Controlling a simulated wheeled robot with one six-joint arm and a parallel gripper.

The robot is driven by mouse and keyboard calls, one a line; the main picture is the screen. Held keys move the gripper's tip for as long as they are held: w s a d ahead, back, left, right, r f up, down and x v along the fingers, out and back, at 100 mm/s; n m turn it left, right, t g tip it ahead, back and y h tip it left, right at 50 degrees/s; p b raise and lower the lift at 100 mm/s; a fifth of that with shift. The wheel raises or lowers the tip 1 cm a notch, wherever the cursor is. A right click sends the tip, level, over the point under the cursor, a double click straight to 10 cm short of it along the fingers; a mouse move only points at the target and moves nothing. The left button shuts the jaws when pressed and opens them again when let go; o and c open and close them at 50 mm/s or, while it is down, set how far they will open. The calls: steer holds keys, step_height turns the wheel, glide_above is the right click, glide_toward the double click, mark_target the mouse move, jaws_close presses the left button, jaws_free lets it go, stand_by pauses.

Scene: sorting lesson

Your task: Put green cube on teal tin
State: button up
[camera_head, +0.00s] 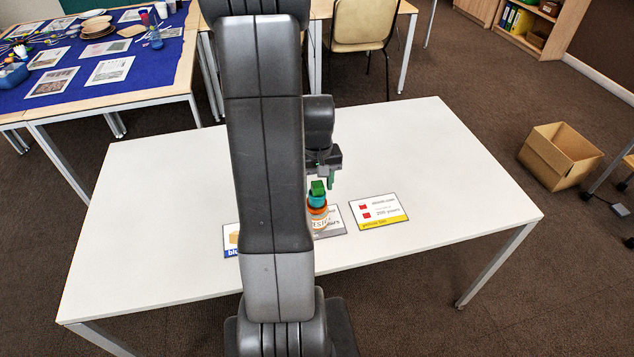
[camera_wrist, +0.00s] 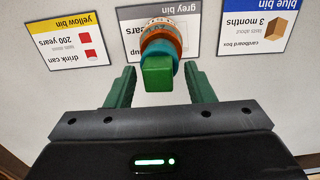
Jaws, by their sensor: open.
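The green cube (camera_head: 318,187) tops a small upright stack on the white table. Directly under it shows the teal tin (camera_head: 317,200), and the cube appears to rest on it. Below the tin is an orange round piece (camera_head: 317,210). In the wrist view the green cube (camera_wrist: 158,75) is nearest, with the teal tin (camera_wrist: 174,56) partly hidden behind it. My gripper (camera_wrist: 160,78) is open, with one green finger on each side of the cube and a visible gap on both sides. In the head view my gripper (camera_head: 321,181) is at the stack's top.
The stack stands by the grey bin card (camera_head: 330,222). The yellow bin card (camera_head: 379,212) lies to its right. The blue bin card (camera_head: 231,241) is partly hidden by my arm. The table's right side is clear. A cardboard box (camera_head: 560,155) sits on the floor.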

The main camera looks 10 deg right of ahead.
mark_target(317, 184)
step_height(317, 184, up, 12)
stand_by(0.6)
step_height(317, 184, down, 12)
steer(key=shift+r, duration=1.6)
